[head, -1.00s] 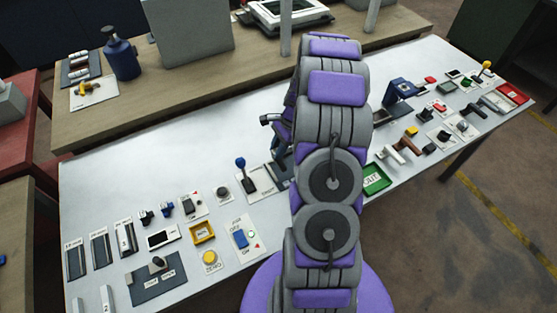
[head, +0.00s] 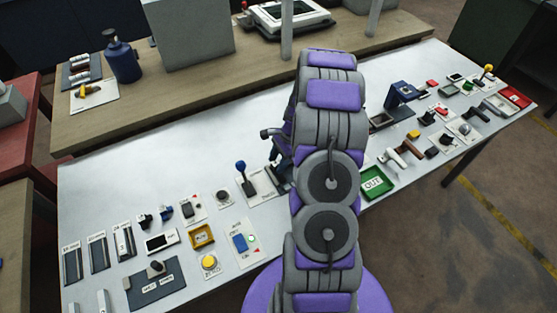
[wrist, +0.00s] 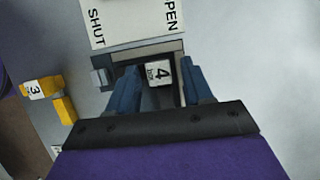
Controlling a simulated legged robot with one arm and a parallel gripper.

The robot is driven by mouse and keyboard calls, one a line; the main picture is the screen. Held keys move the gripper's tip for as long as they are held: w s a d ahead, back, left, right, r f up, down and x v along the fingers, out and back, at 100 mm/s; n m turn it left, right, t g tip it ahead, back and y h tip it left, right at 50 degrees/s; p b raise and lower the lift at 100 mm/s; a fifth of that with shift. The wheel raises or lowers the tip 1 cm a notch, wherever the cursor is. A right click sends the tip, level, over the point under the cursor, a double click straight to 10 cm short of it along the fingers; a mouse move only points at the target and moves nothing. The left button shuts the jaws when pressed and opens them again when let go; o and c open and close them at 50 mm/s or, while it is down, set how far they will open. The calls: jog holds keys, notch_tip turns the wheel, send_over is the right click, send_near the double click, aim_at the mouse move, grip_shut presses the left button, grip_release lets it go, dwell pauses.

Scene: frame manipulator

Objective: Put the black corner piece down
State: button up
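In the wrist view, the two blue fingers of my gripper (wrist: 162,82) stand apart, on either side of a dark piece with a white label "4" (wrist: 159,73). This looks like the black corner piece, but its full shape is hidden between the fingers and by the dark surround. I cannot tell whether the fingers press on it or whether it rests on the surface below. A grey-edged dark frame (wrist: 140,50) lies around the fingertips. In the head view my arm hides most of the gripper, at the middle of the white table (head: 200,140).
A yellow corner piece labelled "3" (wrist: 62,107) lies left of the fingers in the wrist view. A white OPEN/SHUT plate (wrist: 135,18) is just beyond them. In the head view a blue-knobbed lever (head: 241,167) stands close left of my arm; a green OUT tray (head: 374,182) is at right.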

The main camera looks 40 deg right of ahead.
jog(key=shift+a+r, duration=0.1)
jog(key=shift+a, duration=0.2)
jog(key=w+p+v, duration=0.1)
jog(key=p+v, duration=0.2)
jog(key=v, duration=0.9)
jog(key=s+a+r+n+g, duration=0.1)
jog(key=s+a+r+n, duration=0.15)
jog(key=a+r, duration=0.35)
jog(key=s+a+r+n+h, duration=0.1)
jog(key=s+a+r+n, duration=0.2)
jog(key=a, duration=0.5)
jog(key=s+a+r+n+g, duration=0.1)
jog(key=a+r+n, duration=0.4)
jog(key=a, duration=0.2)
jog(key=s+a+r+n+h, duration=0.1)
jog(key=s+a+n, duration=0.4)
jog(key=s, duration=0.5)
jog(key=s+a+r+n+h, duration=0.2)
jog(key=s+a+n, duration=0.3)
jog(key=s, duration=0.5)
jog(key=shift+r+g, duration=0.25)
jog(key=shift+g, duration=0.15)
